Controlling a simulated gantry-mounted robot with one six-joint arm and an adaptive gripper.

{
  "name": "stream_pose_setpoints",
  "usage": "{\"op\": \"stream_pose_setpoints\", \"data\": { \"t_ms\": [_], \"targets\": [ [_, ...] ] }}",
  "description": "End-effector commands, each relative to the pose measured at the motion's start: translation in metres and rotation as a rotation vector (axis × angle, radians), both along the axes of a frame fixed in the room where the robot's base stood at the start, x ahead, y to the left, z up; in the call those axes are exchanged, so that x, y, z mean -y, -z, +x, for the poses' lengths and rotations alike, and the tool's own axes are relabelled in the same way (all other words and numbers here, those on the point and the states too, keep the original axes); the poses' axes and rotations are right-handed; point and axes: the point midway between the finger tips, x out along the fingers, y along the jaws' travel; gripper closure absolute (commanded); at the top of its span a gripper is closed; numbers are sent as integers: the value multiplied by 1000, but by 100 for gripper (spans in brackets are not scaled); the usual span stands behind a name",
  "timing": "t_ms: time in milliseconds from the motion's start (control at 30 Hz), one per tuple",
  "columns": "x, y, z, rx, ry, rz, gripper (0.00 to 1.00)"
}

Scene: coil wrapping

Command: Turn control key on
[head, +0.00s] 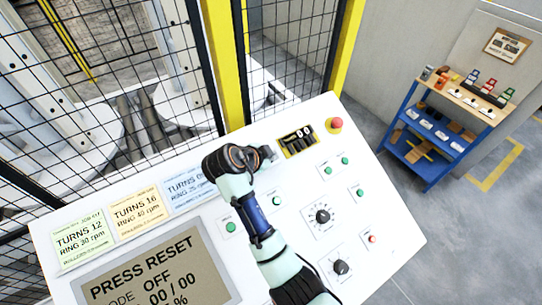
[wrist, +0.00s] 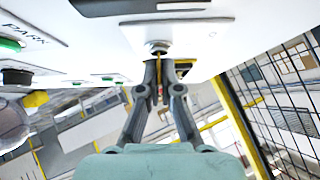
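The control key shows in the wrist view as a thin yellowish strip (wrist: 159,67) between my fingertips, below a round silver key switch (wrist: 157,47) on the panel. My gripper (wrist: 160,80) has its two fingers close together on the key. In the head view my gripper (head: 268,154) is at the panel face, left of the black-and-yellow counter block. There the arm hides the key and its switch. The control panel (head: 400,222) is white and sloped. Its screen (head: 158,275) reads PRESS RESET and OFF.
Green buttons, black dials (head: 322,216) and a red emergency button (head: 336,123) surround the gripper. Three job cards (head: 138,212) lie at left. Mesh fencing (head: 290,50) with yellow posts stands behind the panel. A blue shelf cart (head: 440,125) stands at right, apart from the panel.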

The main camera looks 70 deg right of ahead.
Motion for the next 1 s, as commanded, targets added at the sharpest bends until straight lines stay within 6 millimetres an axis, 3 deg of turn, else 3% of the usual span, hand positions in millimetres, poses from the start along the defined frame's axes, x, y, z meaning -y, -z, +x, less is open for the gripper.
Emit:
{"op": "stream_pose_setpoints", "data": {
  "t_ms": [167,367,733,1000],
  "targets": [
    [-1,2,0,-1,-3,3,100],
    [0,2,0,-2,-2,3,72],
    [-6,-6,2,1,-3,-1,72],
    [-53,-48,13,2,-6,-1,72]
  ]
}}
